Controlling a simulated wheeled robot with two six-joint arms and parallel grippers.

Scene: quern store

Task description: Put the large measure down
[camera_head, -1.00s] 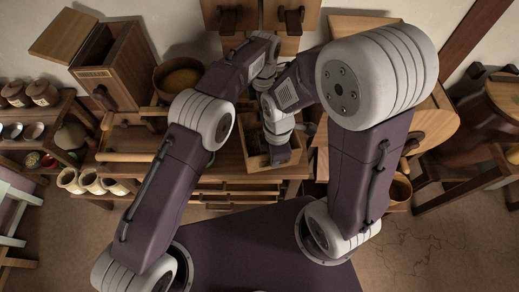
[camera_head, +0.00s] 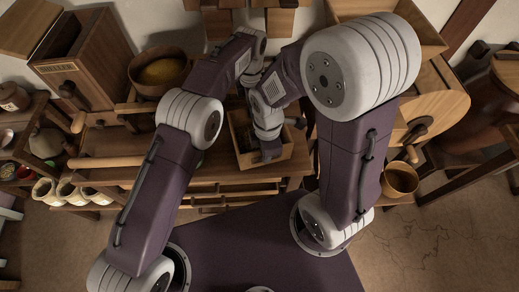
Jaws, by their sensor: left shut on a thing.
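An open, square wooden box (camera_head: 284,151), which I take to be the large measure, is over the middle of the wooden counter (camera_head: 208,172), turned a little to it. My left gripper (camera_head: 271,156) points down at its near wall and is shut on it; the fingertips are hard to see. I cannot tell whether the box touches the counter. My right gripper is hidden among the arms.
A round bowl (camera_head: 137,80) with yellowish contents stands on the counter's left, beside a tall wooden box (camera_head: 95,75). A round wooden tub (camera_head: 402,180) is at right. Several pale pots (camera_head: 45,190) sit low at left. Rails and drawers line the counter's front.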

